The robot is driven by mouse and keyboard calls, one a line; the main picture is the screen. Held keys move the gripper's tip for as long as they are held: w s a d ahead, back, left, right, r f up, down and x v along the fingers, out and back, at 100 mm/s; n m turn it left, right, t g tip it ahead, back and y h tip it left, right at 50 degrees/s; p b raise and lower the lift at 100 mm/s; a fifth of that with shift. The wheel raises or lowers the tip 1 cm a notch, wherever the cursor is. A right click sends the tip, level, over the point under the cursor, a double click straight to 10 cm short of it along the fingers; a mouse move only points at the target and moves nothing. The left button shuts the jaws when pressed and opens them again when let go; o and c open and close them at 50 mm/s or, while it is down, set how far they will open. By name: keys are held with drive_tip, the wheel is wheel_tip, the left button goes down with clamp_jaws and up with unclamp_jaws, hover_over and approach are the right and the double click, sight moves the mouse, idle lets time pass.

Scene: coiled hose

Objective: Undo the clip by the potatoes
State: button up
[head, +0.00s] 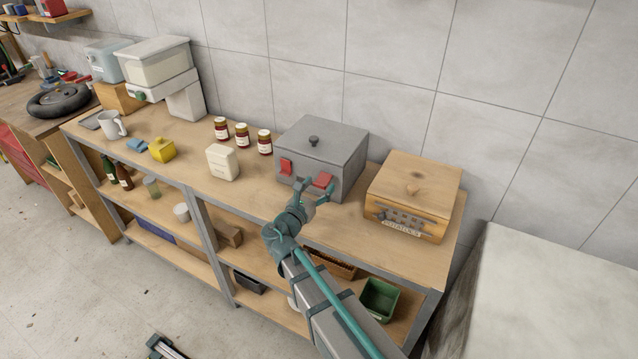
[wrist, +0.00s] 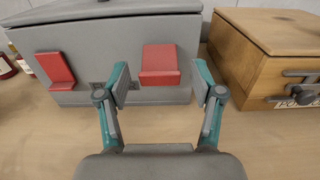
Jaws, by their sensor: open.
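A grey lidded box (head: 322,147) stands on the workbench with two red clips on its front. The right clip (head: 323,180) is on the side by the wooden box labelled as potatoes (head: 414,190). The left clip (head: 286,167) is farther from that box. In the wrist view, the right clip (wrist: 160,64) is a red plate with a lip along its bottom, just ahead of my gripper. My gripper (wrist: 163,88) is open, its fingers spread to either side below the clip, with nothing between them.
The wooden box (wrist: 262,55) stands close to the right of the grey box. Several jars (head: 242,136) and a cream container (head: 222,162) stand to the left. Bare bench top lies in front of the grey box.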

drive_tip(key=shift+w+d, duration=0.15)
drive_tip(key=shift+w, duration=0.15)
drive_tip(key=c, duration=1.1)
drive_tip(key=f+b, duration=0.1)
drive_tip(key=b, duration=0.2)
drive_tip(key=shift+t, duration=0.3)
drive_tip(key=shift+c, duration=0.3)
drive_tip(key=b, duration=0.2)
drive_tip(key=shift+f+t+h+b, duration=0.25)
drive_tip(key=shift+t+h+b, duration=0.05)
drive_tip(key=t+b, duration=0.1)
drive_tip(key=b, duration=0.2)
drive_tip(key=shift+w+f+h, duration=0.2)
drive_tip(key=shift+h, duration=0.1)
drive_tip(key=shift+r+b, duration=0.1)
drive_tip(key=shift+b, duration=0.65)
drive_tip(key=shift+r+t, duration=0.1)
drive_tip(key=shift+t, duration=0.2)
